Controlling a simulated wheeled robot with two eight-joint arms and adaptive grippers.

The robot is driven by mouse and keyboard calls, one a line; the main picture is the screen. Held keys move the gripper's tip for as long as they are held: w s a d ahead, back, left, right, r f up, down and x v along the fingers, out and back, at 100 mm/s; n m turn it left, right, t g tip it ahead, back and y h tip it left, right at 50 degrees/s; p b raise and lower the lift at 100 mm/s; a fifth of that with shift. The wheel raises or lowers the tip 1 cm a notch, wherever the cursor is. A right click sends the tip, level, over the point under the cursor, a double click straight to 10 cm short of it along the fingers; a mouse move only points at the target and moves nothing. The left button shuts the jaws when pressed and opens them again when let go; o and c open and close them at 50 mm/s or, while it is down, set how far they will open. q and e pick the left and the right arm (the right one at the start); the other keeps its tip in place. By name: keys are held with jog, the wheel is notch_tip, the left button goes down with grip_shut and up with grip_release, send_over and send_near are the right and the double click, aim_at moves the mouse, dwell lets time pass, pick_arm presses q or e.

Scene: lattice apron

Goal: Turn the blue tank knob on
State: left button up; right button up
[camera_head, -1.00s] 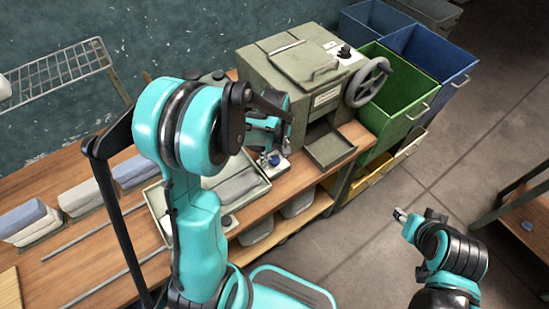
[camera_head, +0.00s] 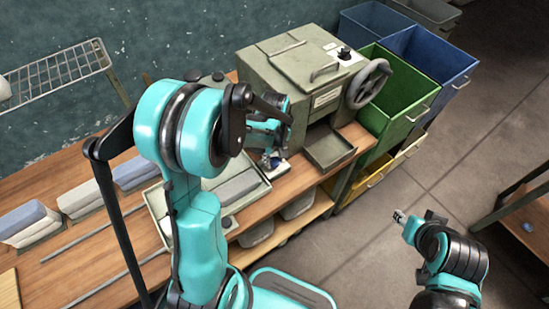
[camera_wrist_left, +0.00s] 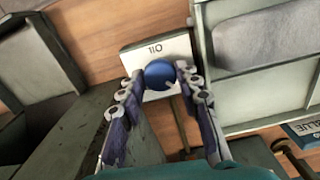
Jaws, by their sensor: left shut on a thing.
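The blue knob (camera_wrist_left: 160,75) sits on a small white plate (camera_wrist_left: 138,58) with dark markings, in the left wrist view. My left gripper (camera_wrist_left: 162,78) has its two fingers on either side of the knob and is shut on it. In the head view the left gripper (camera_head: 271,160) is low at the workbench, and the knob is mostly hidden by it. My right gripper (camera_head: 399,215) hangs over the floor at the right, away from the bench; its fingers are too small to judge.
A grey-green machine (camera_head: 300,68) with a handwheel (camera_head: 368,84) and an open tray (camera_head: 329,151) stands behind the knob. A shallow tray (camera_head: 262,187) lies beside it. Green (camera_head: 397,88) and blue bins stand at the right. Folded cloths (camera_head: 30,221) lie at the left.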

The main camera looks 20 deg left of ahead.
pick_arm(q)
jog(key=m, duration=0.4)
jog(key=shift+b, duration=0.35)
jog(key=m, duration=0.4)
jog(key=shift+m+b, duration=0.3)
jog(key=shift+b, duration=0.05)
jog(key=m, duration=0.4)
jog(key=shift+m, duration=0.3)
jog(key=shift+m+b, duration=0.35)
jog(key=shift+m, duration=1.55)
jog(key=o, duration=1.2)
jog(key=shift+c, duration=0.2)
